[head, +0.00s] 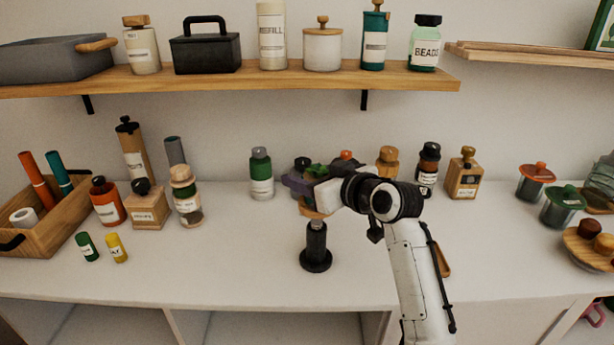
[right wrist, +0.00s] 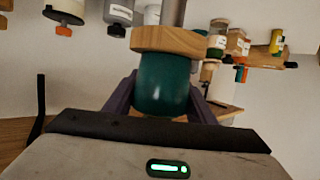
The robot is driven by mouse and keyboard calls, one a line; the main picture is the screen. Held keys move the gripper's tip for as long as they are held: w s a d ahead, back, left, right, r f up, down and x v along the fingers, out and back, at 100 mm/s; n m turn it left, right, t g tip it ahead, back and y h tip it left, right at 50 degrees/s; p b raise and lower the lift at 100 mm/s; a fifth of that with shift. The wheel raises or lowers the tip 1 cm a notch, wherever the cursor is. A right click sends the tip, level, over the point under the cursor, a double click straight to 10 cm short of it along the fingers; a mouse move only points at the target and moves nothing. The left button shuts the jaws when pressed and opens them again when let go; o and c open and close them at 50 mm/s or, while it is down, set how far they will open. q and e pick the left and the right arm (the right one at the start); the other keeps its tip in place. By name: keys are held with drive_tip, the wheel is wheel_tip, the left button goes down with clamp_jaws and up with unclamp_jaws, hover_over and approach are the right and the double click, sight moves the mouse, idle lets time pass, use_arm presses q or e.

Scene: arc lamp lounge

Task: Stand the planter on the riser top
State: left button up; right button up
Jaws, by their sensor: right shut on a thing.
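My right gripper (head: 301,186) is shut on the planter, seen in the right wrist view as a dark green pot (right wrist: 162,85) between my purple fingers (right wrist: 163,98). In the head view, green leaves (head: 318,170) show just above the gripper, and the pot is mostly hidden. The riser is a black stand (head: 316,247) with a thin post and a round wooden top (head: 309,211), which also shows in the right wrist view (right wrist: 170,41). The pot's base is right at the wooden top; I cannot tell whether it touches. My left gripper is out of view.
Behind the gripper stand several bottles, including a green one (head: 261,175) and a wooden one (head: 464,178). A wooden crate (head: 47,215) and jars are at left, green jars (head: 562,205) at right. A shelf (head: 230,83) hangs above. The counter front left of the riser is clear.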

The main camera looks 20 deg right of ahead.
drive_tip(key=o, duration=1.2)
drive_tip(key=v, duration=1.2)
drive_tip(key=shift+r, duration=0.15)
